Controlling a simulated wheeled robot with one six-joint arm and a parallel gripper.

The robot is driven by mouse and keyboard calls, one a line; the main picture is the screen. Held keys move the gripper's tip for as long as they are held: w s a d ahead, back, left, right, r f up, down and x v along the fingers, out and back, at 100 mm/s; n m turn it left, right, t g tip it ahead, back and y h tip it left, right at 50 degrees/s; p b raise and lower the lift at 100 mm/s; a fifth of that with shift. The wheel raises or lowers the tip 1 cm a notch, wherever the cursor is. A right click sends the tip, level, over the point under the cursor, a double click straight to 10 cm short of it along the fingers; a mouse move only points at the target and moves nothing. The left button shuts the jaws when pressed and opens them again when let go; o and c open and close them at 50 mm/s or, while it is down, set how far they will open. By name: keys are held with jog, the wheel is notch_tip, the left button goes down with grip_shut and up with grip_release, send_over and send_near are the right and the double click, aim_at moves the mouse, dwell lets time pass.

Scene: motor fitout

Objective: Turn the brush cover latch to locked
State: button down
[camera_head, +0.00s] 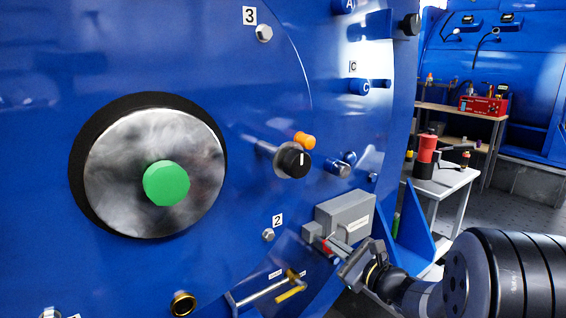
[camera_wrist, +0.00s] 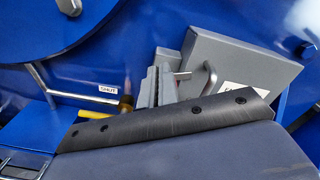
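A grey box (camera_head: 345,214) with a white label is fixed low on the blue motor housing; it also shows in the wrist view (camera_wrist: 235,65). It looks like the brush cover. A small red part (camera_head: 328,246) sits at its lower left, by my gripper's tip; it may be the latch, but its setting cannot be read. My gripper (camera_head: 346,260) is close in front of the box's lower side. Its fingers (camera_wrist: 157,88) partly hide the box; their gap and any contact are unclear.
A lever with a brown-orange grip (camera_head: 292,275) and a yellow bar (camera_head: 290,293) lie left of my gripper, near small labels, one reading SHUT (camera_wrist: 108,90). A black knob (camera_head: 293,160) sticks out above. A white table (camera_head: 445,185) stands at the right.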

jog(key=shift+w+d, duration=0.2)
jog(key=shift+d, duration=0.15)
jog(key=v, duration=0.6)
jog(key=shift+a+r+b, duration=0.1)
jog(key=shift+r+b, duration=0.2)
jog(key=shift+r, duration=0.1)
jog(key=shift+s, duration=0.1)
